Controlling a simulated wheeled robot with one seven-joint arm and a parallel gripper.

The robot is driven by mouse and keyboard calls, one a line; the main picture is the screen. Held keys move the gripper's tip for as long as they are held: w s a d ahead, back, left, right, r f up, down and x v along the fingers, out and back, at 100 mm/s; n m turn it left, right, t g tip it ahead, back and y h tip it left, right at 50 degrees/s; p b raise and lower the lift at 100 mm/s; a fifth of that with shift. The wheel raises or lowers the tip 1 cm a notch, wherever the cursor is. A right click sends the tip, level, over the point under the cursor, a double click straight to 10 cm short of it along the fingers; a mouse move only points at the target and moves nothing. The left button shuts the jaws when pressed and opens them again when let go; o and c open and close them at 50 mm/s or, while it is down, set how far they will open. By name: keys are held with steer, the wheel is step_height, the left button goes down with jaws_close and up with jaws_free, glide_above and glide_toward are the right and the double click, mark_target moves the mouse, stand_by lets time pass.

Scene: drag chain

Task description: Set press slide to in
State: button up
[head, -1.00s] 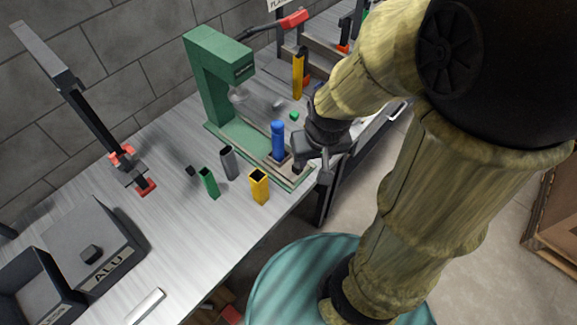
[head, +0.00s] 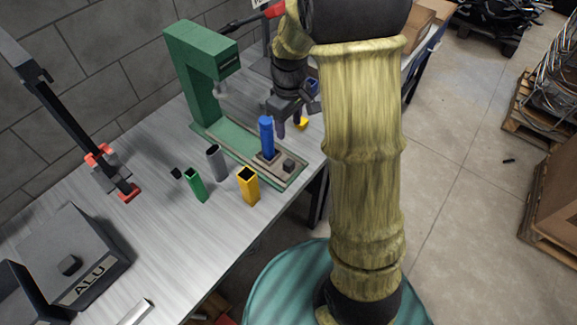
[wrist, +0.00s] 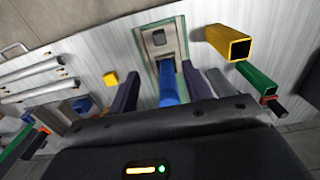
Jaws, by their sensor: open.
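The green press (head: 205,75) stands on the workbench, its head over the back of its base. The press slide (head: 270,164), a flat grey-brown plate, lies at the front end of the base, out from under the head. It carries an upright blue post (head: 266,138) and a small dark block (head: 288,166). My gripper (head: 281,120) is open and empty, just behind and right of the post. In the wrist view, the post (wrist: 168,88) shows between the spread fingers (wrist: 160,90), and the slide (wrist: 158,42) lies beyond. I cannot tell whether either finger touches the post.
A grey ALU box (head: 75,255) sits at the bench's left. Bare bench lies between. A yellow block (wrist: 110,79) shows in the wrist view.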

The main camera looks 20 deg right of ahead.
mark_target(289, 162)
steer(key=shift+w, duration=0.15)
steer(key=shift+f, duration=0.15)
step_height(289, 162, down, 17)
steer(key=shift+f+p, duration=0.1)
steer(key=shift+p, duration=0.45)
stand_by(0.3)
jaws_close()
